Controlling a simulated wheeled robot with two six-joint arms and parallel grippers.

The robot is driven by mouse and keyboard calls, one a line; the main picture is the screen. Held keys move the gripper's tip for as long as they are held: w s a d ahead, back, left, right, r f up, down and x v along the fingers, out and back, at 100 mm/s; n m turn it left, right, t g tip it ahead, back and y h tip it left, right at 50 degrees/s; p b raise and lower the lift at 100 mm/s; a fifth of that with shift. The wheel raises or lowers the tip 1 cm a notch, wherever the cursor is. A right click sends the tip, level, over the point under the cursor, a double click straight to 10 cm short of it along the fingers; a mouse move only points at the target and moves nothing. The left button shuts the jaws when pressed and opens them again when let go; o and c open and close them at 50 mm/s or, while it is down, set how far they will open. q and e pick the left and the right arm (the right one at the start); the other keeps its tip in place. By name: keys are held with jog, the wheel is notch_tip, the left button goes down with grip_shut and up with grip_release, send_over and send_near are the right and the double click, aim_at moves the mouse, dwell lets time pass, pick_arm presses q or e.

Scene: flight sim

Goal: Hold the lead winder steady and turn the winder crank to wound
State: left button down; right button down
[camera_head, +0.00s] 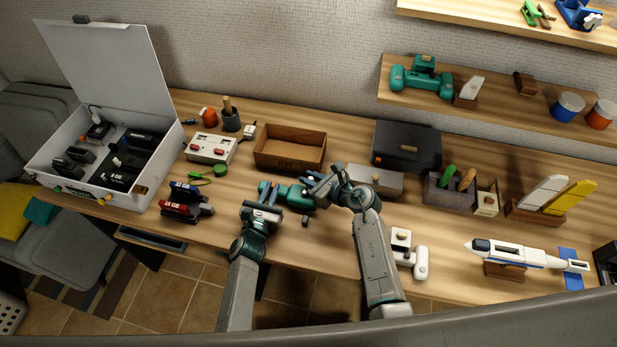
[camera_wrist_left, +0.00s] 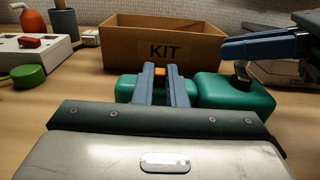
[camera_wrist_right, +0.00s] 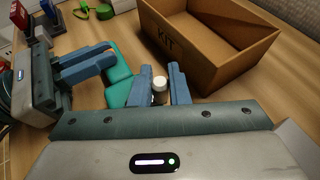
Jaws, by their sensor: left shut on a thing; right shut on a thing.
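The lead winder is a teal body (camera_head: 290,194) on the table in front of the KIT box; its two teal blocks also show in the left wrist view (camera_wrist_left: 236,94). My left gripper (camera_head: 267,190) is shut on the winder's left part, with a small orange piece between its fingers. My right gripper (camera_head: 316,186) comes in from the right and is shut on the winder crank, whose pale knob (camera_wrist_right: 160,85) shows between its fingers in the right wrist view. A dark crank part (camera_wrist_left: 242,76) shows under its fingertips in the left wrist view. The crank's exact angle is hard to tell.
The open cardboard KIT box (camera_head: 290,148) stands right behind the winder. A white meter box (camera_head: 210,148) and a green coil (camera_head: 220,170) lie to the left. Battery packs (camera_head: 185,205) sit nearer. A grey box (camera_head: 376,180) stands close by my right gripper.

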jog(key=shift+s+d+f+m+t+h, duration=0.15)
jog(key=shift+m+t+h, duration=0.35)
jog(key=shift+m+h, duration=0.5)
jog(key=shift+s, duration=0.1)
jog(key=c, duration=1.4)
grip_release()
